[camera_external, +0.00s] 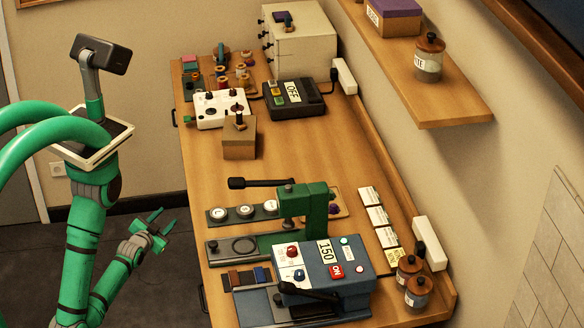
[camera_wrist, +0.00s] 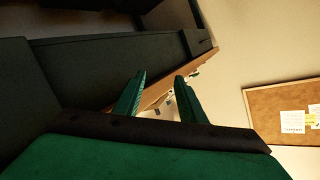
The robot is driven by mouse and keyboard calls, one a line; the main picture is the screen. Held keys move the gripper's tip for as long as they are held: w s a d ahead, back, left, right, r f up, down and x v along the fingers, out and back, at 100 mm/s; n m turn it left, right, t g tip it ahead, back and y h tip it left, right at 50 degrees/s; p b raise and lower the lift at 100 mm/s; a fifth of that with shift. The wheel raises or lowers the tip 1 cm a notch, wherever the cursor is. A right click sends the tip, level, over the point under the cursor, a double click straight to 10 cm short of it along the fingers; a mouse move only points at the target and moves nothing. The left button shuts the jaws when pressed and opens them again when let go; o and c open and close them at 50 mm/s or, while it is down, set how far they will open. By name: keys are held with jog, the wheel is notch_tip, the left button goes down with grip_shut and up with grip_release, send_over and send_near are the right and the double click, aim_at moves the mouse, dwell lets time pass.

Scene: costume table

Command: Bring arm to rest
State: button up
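My gripper (camera_external: 158,226) is at the left of the table in the external view, held out over the dark floor, clear of the table edge. Its two green fingers stand apart with nothing between them. In the wrist view the fingers of my gripper (camera_wrist: 158,97) also stand apart and empty. My green arm is folded close to my body beside the table. The wooden table (camera_external: 205,165) stands to the right of my gripper.
A green press (camera_external: 300,205) and a blue box reading 150 (camera_external: 345,262) stand at the table's near part. A black box reading OFF (camera_external: 293,98), a white box (camera_external: 220,108) and a cabinet (camera_external: 300,42) stand farther back. The floor (camera_external: 150,275) around my gripper is clear.

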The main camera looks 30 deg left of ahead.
jog(key=s+d+r+n+h, duration=0.1)
jog(key=s+d+r+h, duration=0.1)
jog(key=s+d, duration=0.2)
jog(key=s+d+r+n+h, duration=0.1)
jog(key=s+d, duration=0.3)
jog(key=s, duration=0.6)
jog(key=shift+s+d+r+n+t+h, duration=0.15)
jog(key=shift+s+r+n+t+h, duration=0.25)
jog(key=shift+n+h, duration=0.15)
